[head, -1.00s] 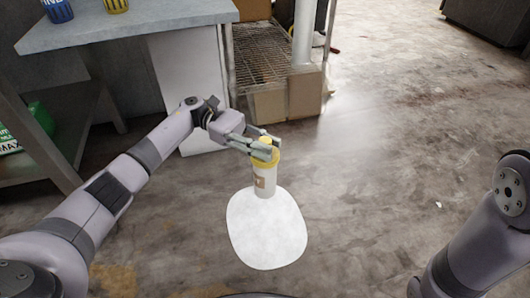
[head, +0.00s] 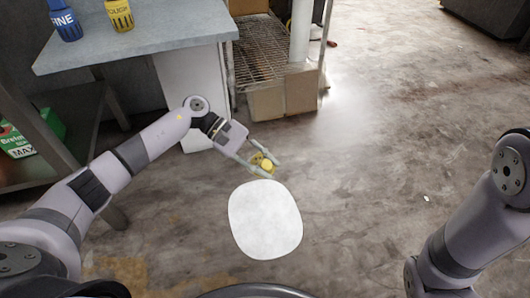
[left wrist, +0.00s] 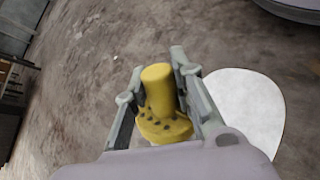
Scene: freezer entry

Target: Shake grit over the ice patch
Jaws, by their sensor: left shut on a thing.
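The shaker (head: 267,166) shows only its yellow top in the head view, at the far edge of the white ice patch (head: 265,220). My left gripper (head: 263,165) is shut on it. In the left wrist view, the shaker's yellow knob and holed cap (left wrist: 160,108) sit between the fingers, with the body mostly hidden below. The ice patch (left wrist: 246,108) lies on the floor to the right there. I cannot tell the shaker's exact height or tilt. My right gripper is out of view; only its arm shows at right.
A grey table (head: 150,38) at the back left holds a blue container (head: 66,24) and a yellow one (head: 120,14). A green package (head: 22,138) is on the shelf at left. Cardboard boxes (head: 285,95) stand behind the patch. The floor to the right is open.

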